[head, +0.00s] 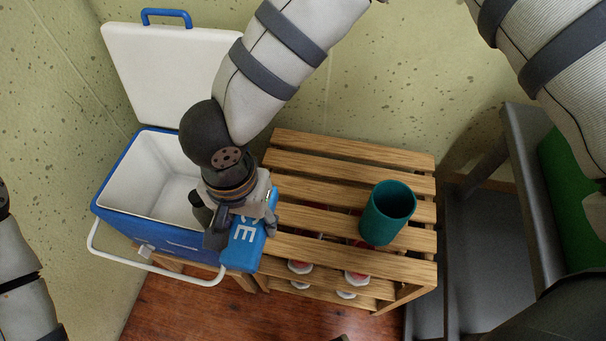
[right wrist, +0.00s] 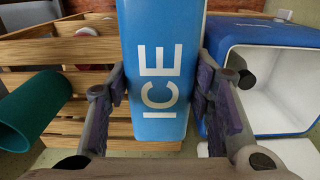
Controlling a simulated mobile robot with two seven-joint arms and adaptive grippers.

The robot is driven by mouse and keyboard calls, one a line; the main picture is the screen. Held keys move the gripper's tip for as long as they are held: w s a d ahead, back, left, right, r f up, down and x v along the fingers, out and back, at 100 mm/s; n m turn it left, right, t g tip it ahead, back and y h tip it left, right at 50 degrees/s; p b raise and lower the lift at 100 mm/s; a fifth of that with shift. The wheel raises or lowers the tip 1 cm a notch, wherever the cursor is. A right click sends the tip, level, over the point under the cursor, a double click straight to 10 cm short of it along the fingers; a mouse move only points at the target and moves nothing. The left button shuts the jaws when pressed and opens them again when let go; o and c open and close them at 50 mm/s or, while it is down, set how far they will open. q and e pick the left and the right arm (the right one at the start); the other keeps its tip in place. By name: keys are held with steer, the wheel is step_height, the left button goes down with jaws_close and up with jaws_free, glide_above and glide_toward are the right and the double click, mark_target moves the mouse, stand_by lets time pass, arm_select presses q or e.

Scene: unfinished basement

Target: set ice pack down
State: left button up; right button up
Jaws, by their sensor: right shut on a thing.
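My right gripper (head: 243,225) is shut on the blue ice pack (head: 243,247), which has white "ICE" lettering. The gripper hides part of the pack in the head view. In the right wrist view the pack (right wrist: 160,40) stands out between the two fingers, its lettering facing the camera. In the head view the pack is between the cooler's right end and the left edge of the wooden slatted rack (head: 330,157). I cannot tell whether it touches either. My left gripper is out of view.
The blue-and-white cooler (head: 137,163) stands open at left, its lid (head: 165,70) raised and its white carry handle in front. A teal cup (head: 388,213) stands on the rack's right side. Red-and-white items lie on a lower shelf. A grey bench (head: 490,240) is at right.

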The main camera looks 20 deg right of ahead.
steer(key=w+d+f, duration=0.2)
steer(key=d, duration=0.1)
steer(key=w+d, duration=0.1)
steer(key=shift+w+d+f, duration=0.3)
steer(key=shift+w+f, duration=0.05)
steer(key=shift+f, duration=0.05)
steer(key=b, duration=0.1)
glide_above(288, 208)
steer(key=f, duration=0.5)
steer(key=shift+s+a+f, duration=0.15)
steer(key=shift+s+a, duration=0.1)
steer(key=f, duration=0.3)
steer(key=shift+w+d+f, duration=0.2)
steer(key=shift+d+f, duration=0.1)
steer(key=shift+f, duration=0.1)
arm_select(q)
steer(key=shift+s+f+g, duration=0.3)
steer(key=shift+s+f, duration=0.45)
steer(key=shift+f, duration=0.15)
arm_select(e)
steer(key=shift+r, duration=0.1)
steer(key=shift+f+b, duration=0.25)
steer(key=shift+b, duration=0.05)
steer(key=o, duration=1.4)
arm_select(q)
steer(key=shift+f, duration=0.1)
arm_select(e)
steer(key=shift+o, duration=0.2)
steer(key=shift+r, duration=0.1)
